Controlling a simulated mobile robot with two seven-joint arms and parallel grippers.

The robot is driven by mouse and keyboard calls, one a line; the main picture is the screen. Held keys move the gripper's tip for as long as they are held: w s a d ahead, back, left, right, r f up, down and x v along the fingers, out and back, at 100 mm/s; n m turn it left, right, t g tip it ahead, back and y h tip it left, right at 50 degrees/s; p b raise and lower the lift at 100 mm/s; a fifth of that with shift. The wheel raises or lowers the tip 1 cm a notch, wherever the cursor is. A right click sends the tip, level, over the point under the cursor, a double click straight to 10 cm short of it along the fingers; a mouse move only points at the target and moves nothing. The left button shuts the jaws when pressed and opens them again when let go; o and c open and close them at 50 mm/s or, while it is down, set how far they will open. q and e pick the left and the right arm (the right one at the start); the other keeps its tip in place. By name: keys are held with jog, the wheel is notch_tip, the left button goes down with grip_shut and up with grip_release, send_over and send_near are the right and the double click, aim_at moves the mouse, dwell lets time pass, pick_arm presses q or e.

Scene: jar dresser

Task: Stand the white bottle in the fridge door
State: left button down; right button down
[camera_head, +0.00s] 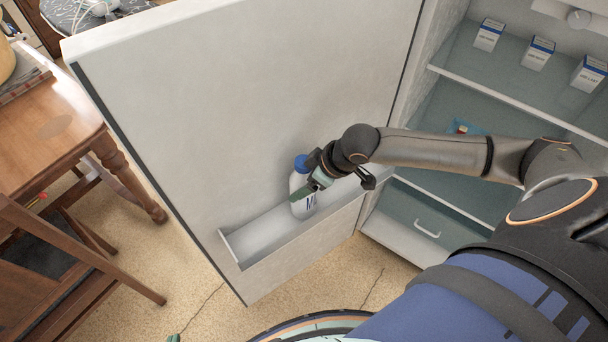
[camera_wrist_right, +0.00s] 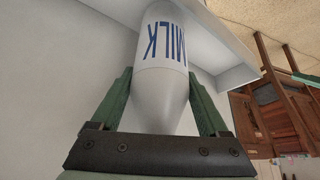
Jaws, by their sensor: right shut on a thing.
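The white milk bottle (camera_head: 302,207) with a blue cap (camera_head: 301,163) is roughly upright at the fridge door's shelf (camera_head: 262,243). Its lower end appears within the shelf, behind the front rim; I cannot tell whether it touches the shelf floor. My right gripper (camera_head: 312,187) is shut on the bottle's upper part. In the right wrist view its green fingers lie on both sides of the tapered bottle (camera_wrist_right: 160,85), with the blue MILK lettering beyond. Only a small green tip, apparently my left gripper (camera_head: 173,338), shows at the bottom edge of the head view.
The open fridge door (camera_head: 230,90) stands left of the fridge, whose shelves hold several small boxes (camera_head: 537,53). My right arm crosses the fridge opening. A wooden table (camera_head: 60,125) and chair (camera_head: 70,265) stand left of the door. The left part of the door shelf is empty.

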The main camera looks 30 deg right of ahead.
jog(key=shift+w+r, duration=0.1)
grip_release()
jog(key=shift+f, duration=0.2)
jog(key=p+v, duration=0.1)
jog(key=v, duration=1.1)
jog(key=shift+r, duration=0.2)
